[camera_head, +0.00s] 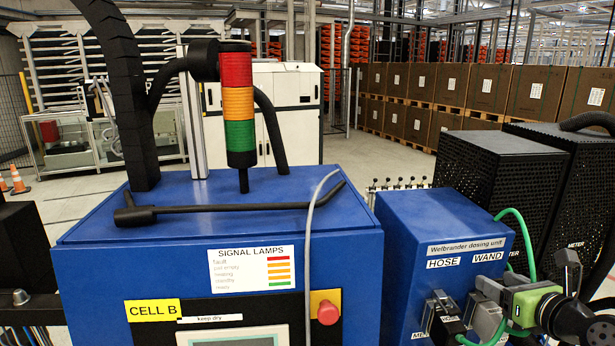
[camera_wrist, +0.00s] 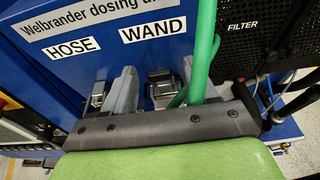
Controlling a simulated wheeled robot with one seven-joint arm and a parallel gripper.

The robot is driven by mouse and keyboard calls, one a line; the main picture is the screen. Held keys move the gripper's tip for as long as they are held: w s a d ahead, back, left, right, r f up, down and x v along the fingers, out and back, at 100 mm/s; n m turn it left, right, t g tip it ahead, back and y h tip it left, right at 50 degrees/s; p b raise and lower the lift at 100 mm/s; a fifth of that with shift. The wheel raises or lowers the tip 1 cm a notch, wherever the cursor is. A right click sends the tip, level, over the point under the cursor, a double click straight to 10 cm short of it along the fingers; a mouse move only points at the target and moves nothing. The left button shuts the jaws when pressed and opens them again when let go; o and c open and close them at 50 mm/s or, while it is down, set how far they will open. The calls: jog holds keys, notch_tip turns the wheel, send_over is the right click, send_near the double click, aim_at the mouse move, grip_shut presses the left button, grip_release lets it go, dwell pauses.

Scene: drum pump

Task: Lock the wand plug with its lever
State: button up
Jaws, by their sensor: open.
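The blue dosing unit (camera_head: 440,225) stands at the right, with the labels HOSE (camera_head: 443,263) and WAND (camera_head: 488,257). My gripper (camera_head: 486,300) is at its front below the WAND label, largely side-on in the head view. In the wrist view my gripper (camera_wrist: 160,88) is open. Its grey fingers stand to either side of a dark connector with a metal latch (camera_wrist: 162,88) under the WAND label (camera_wrist: 152,31). I cannot tell whether they touch it or whether its lever is locked. A green hose (camera_wrist: 203,50) rises beside the right finger.
Another metal latch (camera_wrist: 97,97) sits under the HOSE label. The black mesh FILTER box (camera_wrist: 262,40) stands close at the right. The blue CELL B cabinet (camera_head: 100,255) with a lamp tower (camera_head: 237,100) stands at the left. Green hose loops (camera_head: 520,235) hang near my gripper.

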jog(key=c, duration=0.7)
jog(key=shift+s+f+t+b, duration=0.15)
jog(key=shift+f+t+b, duration=0.25)
jog(key=shift+b, duration=0.55)
jog(key=shift+s+f+t+b, duration=0.2)
jog(key=shift+t+b, duration=0.4)
jog(key=shift+b, duration=0.55)
jog(key=shift+r, duration=0.15)
